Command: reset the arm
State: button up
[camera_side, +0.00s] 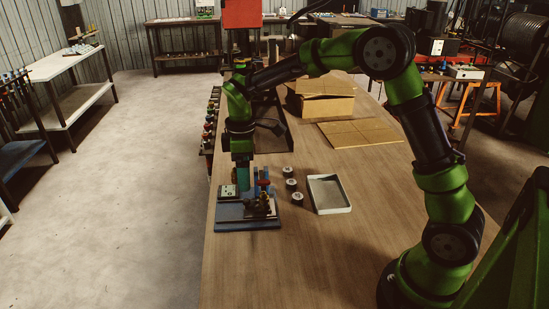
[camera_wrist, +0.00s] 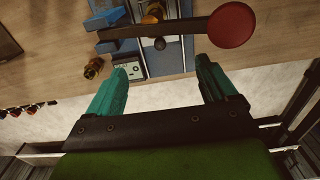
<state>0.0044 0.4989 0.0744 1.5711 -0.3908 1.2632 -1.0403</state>
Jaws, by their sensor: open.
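My green and black arm reaches over the wooden table, and my gripper (camera_side: 243,178) points down just above the far side of the crimper (camera_side: 248,222). In the wrist view my gripper (camera_wrist: 165,92) has its two teal fingers wide apart with nothing between them. The crimper's blue and grey base (camera_wrist: 165,62) lies beyond the fingertips. Its dark lever with a red round knob (camera_wrist: 231,25) crosses above the fingers in the picture. A brass fitting (camera_wrist: 93,68) is beside the left finger. In the side view my gripper partly hides the crimper's back.
Several small round metal parts (camera_side: 291,185) stand in a row right of the crimper. A shallow grey tray (camera_side: 328,194) lies farther right. A cardboard box (camera_side: 324,104) and a flat cardboard sheet (camera_side: 360,133) are behind. The table's front (camera_side: 290,265) is clear.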

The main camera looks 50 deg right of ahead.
jog(key=shift+r, duration=0.15)
jog(key=s+r+m+t, duration=0.2)
jog(key=s+r+m, duration=0.2)
jog(key=s, duration=0.3)
jog(key=s+r+m+t+y, duration=0.1)
jog(key=s+r+m+t, duration=0.1)
jog(key=s+r+m, duration=0.2)
jog(key=s+a+r+m+t+y, duration=0.1)
jog(key=s+r+m+t, duration=0.2)
jog(key=s, duration=0.8)
jog(key=shift+r+m, duration=0.5)
jog(key=shift+m, duration=0.5)
